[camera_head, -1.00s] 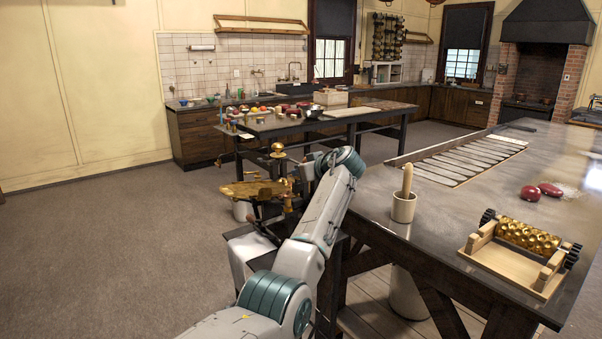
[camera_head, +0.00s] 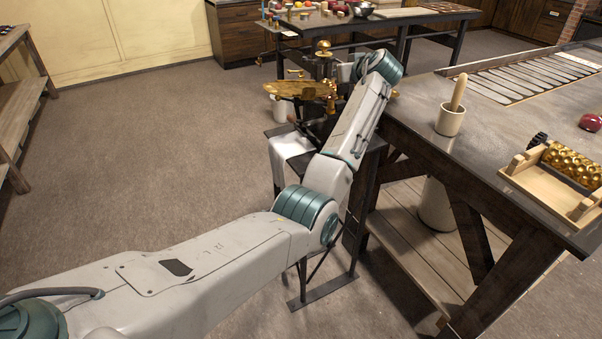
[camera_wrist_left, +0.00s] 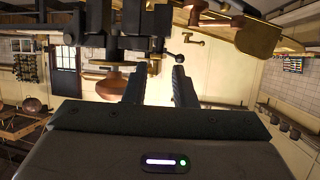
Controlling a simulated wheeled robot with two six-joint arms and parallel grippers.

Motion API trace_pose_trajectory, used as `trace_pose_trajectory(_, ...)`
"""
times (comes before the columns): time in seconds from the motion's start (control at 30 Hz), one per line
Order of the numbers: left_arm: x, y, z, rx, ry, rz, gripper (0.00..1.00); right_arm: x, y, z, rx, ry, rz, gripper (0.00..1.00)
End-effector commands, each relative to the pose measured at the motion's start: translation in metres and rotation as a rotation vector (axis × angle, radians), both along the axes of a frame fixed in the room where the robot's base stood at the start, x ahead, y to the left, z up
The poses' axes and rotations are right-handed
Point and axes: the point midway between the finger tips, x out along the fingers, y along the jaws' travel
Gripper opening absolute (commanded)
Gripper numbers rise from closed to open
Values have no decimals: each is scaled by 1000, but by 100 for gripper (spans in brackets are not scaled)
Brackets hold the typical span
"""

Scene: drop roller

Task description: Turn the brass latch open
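A dark press with brass parts (camera_head: 324,52) stands on a small dark stand beside the long table. A broad brass plate (camera_head: 296,90) sticks out to its left. A small bent brass piece (camera_head: 293,73) above the plate may be the latch; a bent brass handle also shows in the left wrist view (camera_wrist_left: 186,36), but I cannot tell whether they are the same. My left arm reaches the press, its wrist hiding the gripper in the head view. In the left wrist view my left gripper (camera_wrist_left: 158,78) is open, with nothing visible between its fingers, below the press parts. My right gripper is not in view.
The long table (camera_head: 420,120) at the right holds a crock (camera_head: 450,122) with a pestle, and a gold roller (camera_head: 572,163) in a wooden frame. A back table (camera_head: 410,18) carries small items. The floor (camera_head: 150,160) at left is clear, beside a wooden shelf (camera_head: 28,95).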

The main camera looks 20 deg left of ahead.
Motion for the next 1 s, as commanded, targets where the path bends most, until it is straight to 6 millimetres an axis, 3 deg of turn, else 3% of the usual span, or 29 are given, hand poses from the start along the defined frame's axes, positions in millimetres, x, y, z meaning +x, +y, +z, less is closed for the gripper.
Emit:
trace_pose_trajectory(0.1, -3, 1, 3, -3, -1, -104, 26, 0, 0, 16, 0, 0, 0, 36)
trace_pose_trajectory(0.4, -5, 7, 2, 0, -1, -348, 26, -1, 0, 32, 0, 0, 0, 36)
trace_pose_trajectory(0.67, -6, 11, -1, 0, -1, -526, 26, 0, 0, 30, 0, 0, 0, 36)
trace_pose_trajectory(1.0, -6, 18, -4, 1, 1, -748, 26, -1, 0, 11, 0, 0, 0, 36)
